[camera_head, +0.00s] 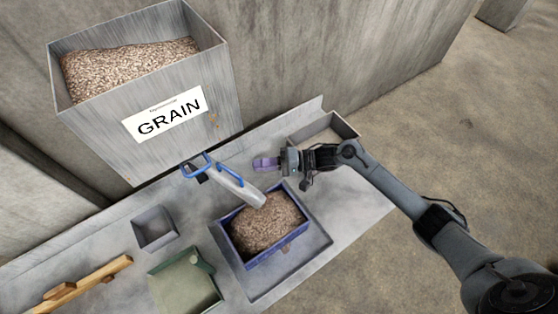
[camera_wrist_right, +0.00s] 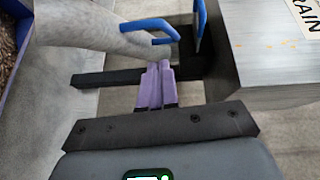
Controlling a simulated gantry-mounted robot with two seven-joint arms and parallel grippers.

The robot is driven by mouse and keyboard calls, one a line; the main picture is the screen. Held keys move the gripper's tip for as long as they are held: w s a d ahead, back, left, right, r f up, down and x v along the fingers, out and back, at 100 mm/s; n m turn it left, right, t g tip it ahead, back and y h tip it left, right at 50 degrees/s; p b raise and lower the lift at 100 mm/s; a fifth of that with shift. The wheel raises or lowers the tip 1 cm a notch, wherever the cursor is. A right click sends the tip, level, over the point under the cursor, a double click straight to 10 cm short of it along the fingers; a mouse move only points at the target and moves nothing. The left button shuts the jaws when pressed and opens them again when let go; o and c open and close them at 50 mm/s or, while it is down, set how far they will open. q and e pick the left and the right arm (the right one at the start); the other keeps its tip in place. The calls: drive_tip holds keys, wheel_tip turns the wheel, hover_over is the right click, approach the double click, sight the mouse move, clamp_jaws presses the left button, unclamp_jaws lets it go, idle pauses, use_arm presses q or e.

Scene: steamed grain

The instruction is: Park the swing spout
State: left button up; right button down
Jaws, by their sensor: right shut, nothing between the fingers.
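The swing spout (camera_head: 240,188) is a grey metal chute with blue handles (camera_head: 197,166), below the grain hopper (camera_head: 160,90). Its lower end hangs over the blue box full of grain (camera_head: 243,262). My right gripper (camera_head: 258,164) has purple fingers and is shut and empty, to the right of the spout in the head view and apart from it there. In the right wrist view the shut fingers (camera_wrist_right: 158,68) point toward the spout (camera_wrist_right: 95,25) and its blue handles (camera_wrist_right: 152,24). Whether they touch cannot be told. My left gripper is not in view.
The bench (camera_head: 95,240) also holds a small grey bin (camera_head: 154,228), a green box (camera_head: 185,285), a wooden piece (camera_head: 88,284) and a grey tray (camera_head: 350,128) behind my right gripper. The blue box sits in a recessed tray (camera_head: 290,268). A concrete wall stands behind.

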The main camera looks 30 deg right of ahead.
drive_tip(key=shift+s+a+f+p, duration=0.1)
drive_tip(key=shift+s+a+p, duration=0.15)
drive_tip(key=shift+a, duration=0.4)
drive_tip(key=shift+s+a+p, duration=0.15)
drive_tip(key=shift+a+p, duration=0.05)
drive_tip(key=shift+a, duration=0.5)
drive_tip(key=shift+s+a+f+p, duration=0.1)
drive_tip(key=shift+s+a+p, duration=0.15)
drive_tip(key=shift+a, duration=0.4)
